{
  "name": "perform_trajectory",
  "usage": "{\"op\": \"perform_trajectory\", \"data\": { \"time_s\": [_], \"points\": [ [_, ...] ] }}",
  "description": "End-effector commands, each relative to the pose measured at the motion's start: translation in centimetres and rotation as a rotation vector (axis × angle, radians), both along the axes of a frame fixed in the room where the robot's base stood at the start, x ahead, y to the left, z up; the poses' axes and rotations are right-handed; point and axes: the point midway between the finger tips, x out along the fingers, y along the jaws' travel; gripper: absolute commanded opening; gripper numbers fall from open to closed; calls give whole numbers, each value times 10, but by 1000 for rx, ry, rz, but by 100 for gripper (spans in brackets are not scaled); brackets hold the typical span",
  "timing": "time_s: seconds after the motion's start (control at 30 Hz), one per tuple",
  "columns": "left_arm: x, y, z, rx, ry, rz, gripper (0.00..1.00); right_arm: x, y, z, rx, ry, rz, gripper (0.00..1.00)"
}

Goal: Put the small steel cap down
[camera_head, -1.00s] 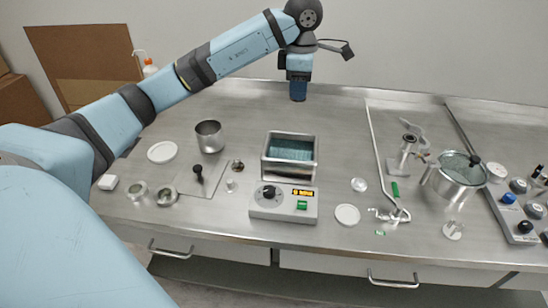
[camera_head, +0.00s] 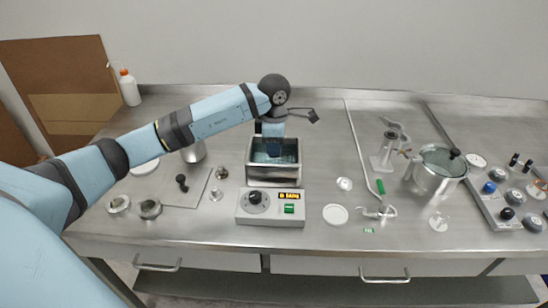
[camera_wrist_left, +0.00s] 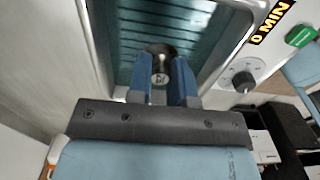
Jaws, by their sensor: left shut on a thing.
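My left gripper (camera_head: 272,148) reaches down over the bath of the steel ultrasonic cleaner (camera_head: 270,208), near its back side. In the left wrist view the blue fingers of the gripper (camera_wrist_left: 161,82) are shut on the small steel cap (camera_wrist_left: 160,68), a round shiny piece with a dark top edge. The slatted blue-green bath interior (camera_wrist_left: 205,28) lies behind the cap. In the head view the cap is hidden or too small to make out. I cannot tell whether it touches anything in the bath. My right gripper is not in view.
Steel rings (camera_head: 150,208) and a thin plate with a black-knobbed piece (camera_head: 182,183) lie left of the cleaner. A white dish (camera_head: 335,214) and a stand (camera_head: 385,150) are to its right.

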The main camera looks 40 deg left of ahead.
Motion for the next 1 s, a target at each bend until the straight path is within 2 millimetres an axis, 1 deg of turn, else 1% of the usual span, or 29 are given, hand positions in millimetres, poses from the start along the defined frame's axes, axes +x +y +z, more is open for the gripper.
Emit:
{"op": "perform_trajectory", "data": {
  "time_s": [0.13,0.3,0.33,0.6,0.73,0.77,0.8,0.83,0.87,1.0],
  "points": [
    [0,0,-13,-1,1,0,0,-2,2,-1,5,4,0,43],
    [-1,-1,-39,-2,3,0,0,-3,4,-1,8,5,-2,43],
    [-1,-1,-42,-2,3,0,0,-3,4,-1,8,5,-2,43],
    [0,0,-43,0,-1,-1,0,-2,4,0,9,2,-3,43],
    [0,0,-48,-1,-1,0,0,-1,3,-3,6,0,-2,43],
    [0,0,-47,-1,-1,0,25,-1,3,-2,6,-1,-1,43],
    [0,0,-46,-1,-1,0,34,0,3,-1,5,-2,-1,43],
    [0,0,-46,-1,-1,0,41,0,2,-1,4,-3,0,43],
    [0,0,-46,-1,-1,0,46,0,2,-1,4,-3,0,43],
    [0,0,-46,-1,-1,0,46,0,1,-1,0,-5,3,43]
  ]
}}
